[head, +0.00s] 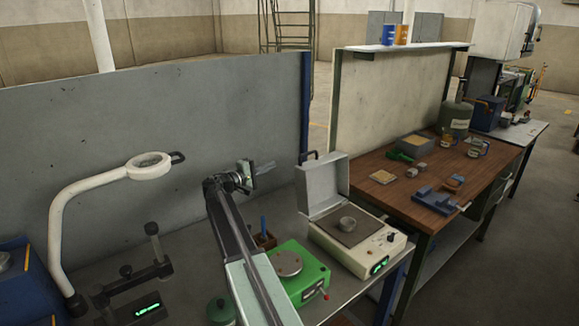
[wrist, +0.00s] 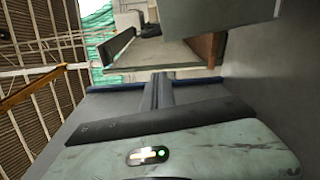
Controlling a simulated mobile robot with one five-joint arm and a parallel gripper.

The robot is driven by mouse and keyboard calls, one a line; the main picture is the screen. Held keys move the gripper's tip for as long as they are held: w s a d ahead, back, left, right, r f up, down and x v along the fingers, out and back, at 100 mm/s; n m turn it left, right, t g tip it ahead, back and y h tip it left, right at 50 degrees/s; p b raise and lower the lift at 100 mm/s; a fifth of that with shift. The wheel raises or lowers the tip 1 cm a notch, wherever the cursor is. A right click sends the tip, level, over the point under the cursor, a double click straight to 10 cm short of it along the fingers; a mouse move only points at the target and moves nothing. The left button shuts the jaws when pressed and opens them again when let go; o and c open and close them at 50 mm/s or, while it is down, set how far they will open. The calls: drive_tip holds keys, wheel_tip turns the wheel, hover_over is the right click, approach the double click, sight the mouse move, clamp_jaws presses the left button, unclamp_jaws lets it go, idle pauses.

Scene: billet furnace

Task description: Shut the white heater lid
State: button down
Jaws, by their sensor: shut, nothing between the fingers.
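In the wrist view the shut fingers (wrist: 160,90) point away from the camera; I cannot make out the lid surely there.
A green device (head: 301,275) with a round plate stands left of the heater, below my arm. A white magnifier lamp (head: 148,166) stands further left. A grey partition (head: 150,130) rises behind the bench. A wooden workbench (head: 400,193) with tools is to the right.

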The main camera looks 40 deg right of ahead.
drive_tip(key=d, duration=1)
drive_tip(key=s, duration=0.2)
drive_tip(key=s+a, duration=0.1)
drive_tip(key=shift+s+a+r, duration=0.1)
drive_tip(key=shift+s+r, duration=0.2)
drive_tip(key=shift+s, duration=0.1)
